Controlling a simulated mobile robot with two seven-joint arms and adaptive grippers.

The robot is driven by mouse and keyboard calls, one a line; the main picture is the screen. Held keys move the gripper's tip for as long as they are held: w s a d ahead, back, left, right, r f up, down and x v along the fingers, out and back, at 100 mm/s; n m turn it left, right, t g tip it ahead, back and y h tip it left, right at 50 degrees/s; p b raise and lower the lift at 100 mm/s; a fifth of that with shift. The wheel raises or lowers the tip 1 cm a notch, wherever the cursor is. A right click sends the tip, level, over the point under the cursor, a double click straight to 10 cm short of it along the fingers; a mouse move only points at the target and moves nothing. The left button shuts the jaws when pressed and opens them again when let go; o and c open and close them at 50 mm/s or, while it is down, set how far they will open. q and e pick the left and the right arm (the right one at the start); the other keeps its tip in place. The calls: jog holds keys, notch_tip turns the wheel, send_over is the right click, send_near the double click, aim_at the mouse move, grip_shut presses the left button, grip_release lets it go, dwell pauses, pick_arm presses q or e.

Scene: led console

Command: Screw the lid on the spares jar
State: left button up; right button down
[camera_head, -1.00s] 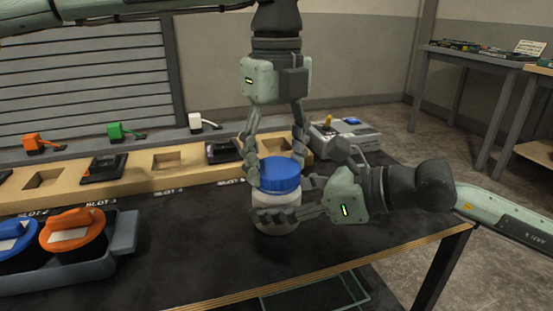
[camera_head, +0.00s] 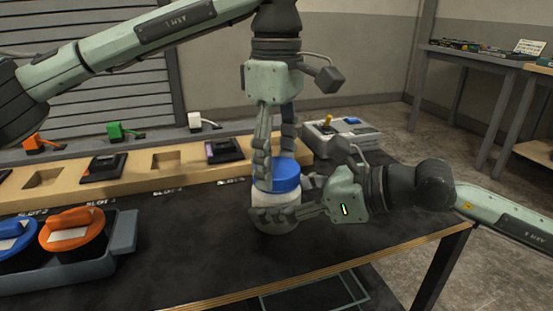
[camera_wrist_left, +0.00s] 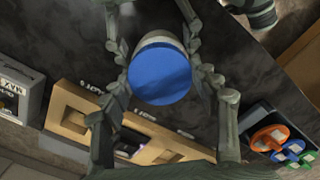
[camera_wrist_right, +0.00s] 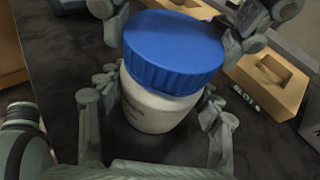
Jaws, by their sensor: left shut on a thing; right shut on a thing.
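The white spares jar (camera_head: 266,197) stands upright on the dark table, with the blue lid (camera_head: 286,176) on top of its mouth. The lid covers the jar's mouth in the right wrist view (camera_wrist_right: 175,50); how far it is threaded cannot be told. My left gripper (camera_head: 275,172) points down from above, its fingers shut on either side of the lid, as the left wrist view shows (camera_wrist_left: 164,78). My right gripper (camera_head: 275,213) comes in from the right, shut around the jar's body (camera_wrist_right: 150,106). Its fingers hide much of the lower jar in the head view.
A grey tray (camera_head: 122,246) with orange- and blue-topped round containers stands at left. Behind is a wooden slotted rail (camera_head: 195,171) with dark modules, and a grey control box (camera_head: 340,136) with a yellow stick. Bare table lies in front of the jar.

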pick_arm(q)
jog(key=m, duration=0.6)
jog(key=o, duration=1.4)
notch_tip(320, 180, up, 12)
pick_arm(e)
jog(key=shift+c, duration=1.3)
grip_release()
